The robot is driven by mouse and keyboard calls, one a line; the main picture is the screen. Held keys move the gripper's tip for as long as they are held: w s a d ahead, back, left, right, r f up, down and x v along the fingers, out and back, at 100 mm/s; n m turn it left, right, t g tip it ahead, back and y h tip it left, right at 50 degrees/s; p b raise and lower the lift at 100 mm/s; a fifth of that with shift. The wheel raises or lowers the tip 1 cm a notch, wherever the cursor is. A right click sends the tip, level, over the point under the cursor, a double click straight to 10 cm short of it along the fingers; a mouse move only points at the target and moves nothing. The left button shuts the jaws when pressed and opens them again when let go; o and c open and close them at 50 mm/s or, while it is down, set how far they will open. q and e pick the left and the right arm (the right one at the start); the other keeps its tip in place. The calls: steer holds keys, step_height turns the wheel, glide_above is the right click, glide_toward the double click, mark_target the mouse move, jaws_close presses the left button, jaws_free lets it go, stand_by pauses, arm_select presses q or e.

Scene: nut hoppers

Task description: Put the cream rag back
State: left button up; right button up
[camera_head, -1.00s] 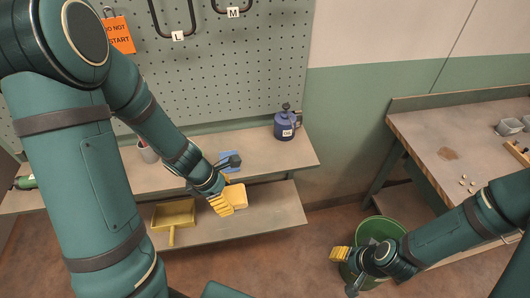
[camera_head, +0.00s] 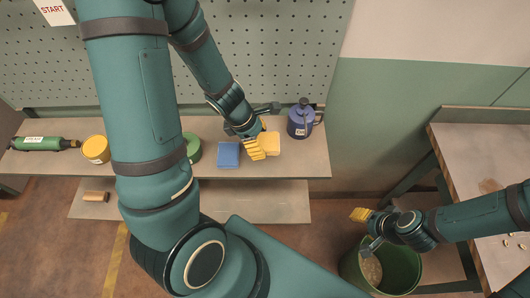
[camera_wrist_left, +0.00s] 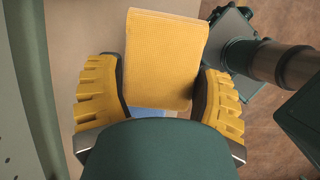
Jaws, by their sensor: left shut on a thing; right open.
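A folded yellow-orange cloth, which looks like the cream rag (camera_head: 270,143), is in my left gripper (camera_head: 259,145) over the upper shelf, just right of a blue folded rag (camera_head: 228,155). In the left wrist view, the cloth (camera_wrist_left: 166,55) stands between the two yellow fingers of my left gripper (camera_wrist_left: 160,100), which is shut on it. I cannot tell whether the cloth touches the shelf. My right gripper (camera_head: 366,230) is open and empty near the rim of a green bin (camera_head: 407,272).
A blue can (camera_head: 302,121) stands close right of the held cloth. On the upper shelf (camera_head: 300,165) are a green tin (camera_head: 192,148), a yellow tin (camera_head: 96,149) and a green bottle (camera_head: 38,144). A brush (camera_head: 96,196) lies on the lower shelf (camera_head: 270,205). A pegboard is behind.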

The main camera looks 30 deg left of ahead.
arm_select(q)
steer(key=b, duration=0.2)
glide_above(263, 161)
steer(key=a, duration=0.1)
steer(key=f, duration=0.4)
steer(key=shift+s+f, duration=0.25)
steer(key=shift+s, duration=0.1)
steer(key=shift+w+f+b, duration=0.1)
steer(key=shift+f+b, duration=0.25)
steer(key=shift+f, duration=0.05)
step_height(263, 161, down, 4)
steer(key=b, duration=0.2)
steer(key=shift+r+b, duration=0.1)
steer(key=shift+b, duration=0.25)
steer(key=shift+c, duration=0.5)
steer(key=o, duration=1.1)
steer(key=shift+r, duration=0.1)
steer(key=shift+r, duration=0.1)
